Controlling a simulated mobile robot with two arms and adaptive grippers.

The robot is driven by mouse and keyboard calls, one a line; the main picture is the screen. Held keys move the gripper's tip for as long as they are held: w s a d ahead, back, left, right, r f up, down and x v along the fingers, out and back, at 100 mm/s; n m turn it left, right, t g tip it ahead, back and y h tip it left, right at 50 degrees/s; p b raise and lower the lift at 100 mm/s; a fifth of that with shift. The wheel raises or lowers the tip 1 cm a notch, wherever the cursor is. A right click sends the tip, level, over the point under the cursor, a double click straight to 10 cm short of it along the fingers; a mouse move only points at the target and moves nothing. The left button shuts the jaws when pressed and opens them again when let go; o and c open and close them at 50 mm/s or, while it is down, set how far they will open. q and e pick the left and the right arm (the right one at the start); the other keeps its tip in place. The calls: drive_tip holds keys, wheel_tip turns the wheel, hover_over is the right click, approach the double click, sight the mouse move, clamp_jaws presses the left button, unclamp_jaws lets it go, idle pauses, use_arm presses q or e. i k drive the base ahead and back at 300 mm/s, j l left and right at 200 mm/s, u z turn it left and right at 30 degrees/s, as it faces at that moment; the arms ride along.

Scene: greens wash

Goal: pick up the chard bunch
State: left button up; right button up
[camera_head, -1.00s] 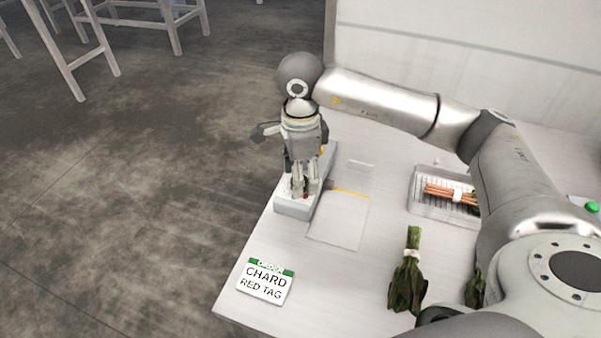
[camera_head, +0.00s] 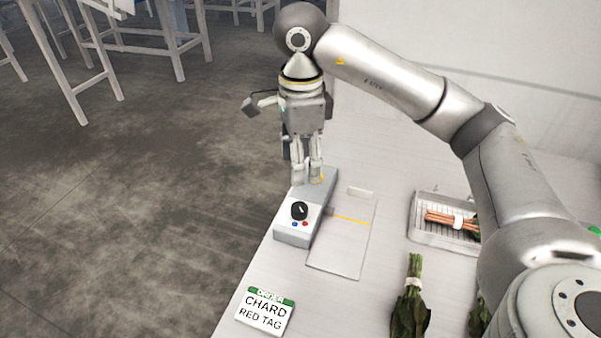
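A dark green leafy bunch (camera_head: 409,312) with pale green stems and a white band lies on the table at the lower right. A second leafy bunch (camera_head: 478,316) lies right of it, mostly hidden by my arm. No red tag shows on either. My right gripper (camera_head: 308,178) points down above the far end of a grey box with a knob (camera_head: 299,211), well away from the bunches. Its fingers are a little apart with nothing visible between them. My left gripper is out of view.
A card (camera_head: 264,312) reading "ORDER CHARD RED TAG" lies at the front left table edge. A flat pale plate (camera_head: 340,250) with a yellow line adjoins the box. A wire tray (camera_head: 426,237) holds an orange-stemmed bunch. White stools stand far left.

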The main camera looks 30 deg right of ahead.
sight(456, 222)
drive_tip(key=k+j, duration=0.5)
drive_tip(key=k, duration=0.15)
drive_tip(key=k+j, duration=0.5)
drive_tip(key=k, duration=0.2)
